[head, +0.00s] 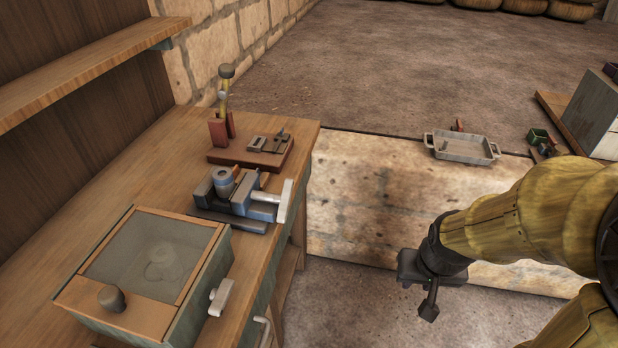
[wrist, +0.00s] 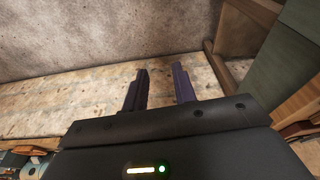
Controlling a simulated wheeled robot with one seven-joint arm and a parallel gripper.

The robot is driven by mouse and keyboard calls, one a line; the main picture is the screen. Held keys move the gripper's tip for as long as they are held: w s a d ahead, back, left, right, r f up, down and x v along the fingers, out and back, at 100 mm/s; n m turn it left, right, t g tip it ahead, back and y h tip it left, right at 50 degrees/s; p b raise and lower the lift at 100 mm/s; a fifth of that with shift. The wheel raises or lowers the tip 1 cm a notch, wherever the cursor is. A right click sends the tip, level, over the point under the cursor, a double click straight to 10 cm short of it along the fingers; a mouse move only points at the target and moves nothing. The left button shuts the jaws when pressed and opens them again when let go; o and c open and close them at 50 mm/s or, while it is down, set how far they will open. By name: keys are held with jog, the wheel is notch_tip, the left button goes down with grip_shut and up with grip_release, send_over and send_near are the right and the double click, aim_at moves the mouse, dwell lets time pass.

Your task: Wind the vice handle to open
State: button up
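The vice (head: 240,195) is a blue-grey metal body on the wooden workbench, near the bench's right edge. Its handle (head: 286,202) is a pale bar at the vice's right end, standing out at the bench edge. A round grey part sits at the vice's jaws. My gripper (head: 428,300) hangs to the right of the bench, well apart from the vice and its handle. In the wrist view its two dark fingers (wrist: 160,88) stand apart with nothing between them. The vice is not clearly seen in the wrist view.
A glass-topped wooden box (head: 150,262) stands in front of the vice. A red-brown base with a small upright press (head: 252,150) is behind it. A shelf (head: 90,72) overhangs the left. A metal tray (head: 463,148) lies on the stone ledge (head: 360,190). Free room separates bench and gripper.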

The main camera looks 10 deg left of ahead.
jog(key=shift+w+d, duration=0.1)
jog(key=shift+w, duration=0.05)
jog(key=w+a+m+g+y+p, duration=0.2)
jog(key=a+m+g+y+p, duration=0.6)
jog(key=m, duration=0.9)
jog(key=w+a+r+m+t+y+p, duration=0.2)
jog(key=w+r+m+t+y, duration=0.4)
jog(key=w+m+y, duration=0.4)
jog(key=a+m+t, duration=0.1)
jog(key=m, duration=0.1)
jog(key=shift+w+r+m+p, duration=0.2)
jog(key=shift+r+m+p, duration=0.05)
jog(key=shift+m+p, duration=0.15)
